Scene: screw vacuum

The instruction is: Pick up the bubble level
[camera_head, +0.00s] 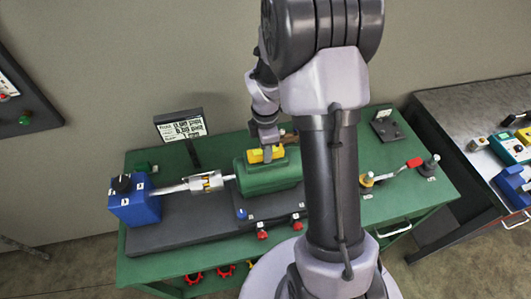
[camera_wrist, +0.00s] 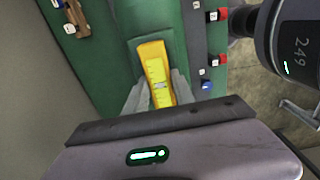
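The bubble level is a yellow bar (camera_head: 266,155) on top of the green housing (camera_head: 268,180) in the head view. In the wrist view the bubble level (camera_wrist: 154,68) points away from me, with pale markings along its face. My gripper (camera_wrist: 158,82) has one grey finger on each side of its near part. The fingers are very close to its sides; I cannot tell whether they touch it. In the head view my gripper (camera_head: 267,140) is right above the level, and its fingertips are hard to make out.
A blue box (camera_head: 134,200) with a black knob and a silver coupling (camera_head: 204,181) stand left of the housing. A small display (camera_head: 181,128) stands behind. Red knobs (camera_head: 263,235) line the front. A second bench (camera_head: 475,110) is at the right.

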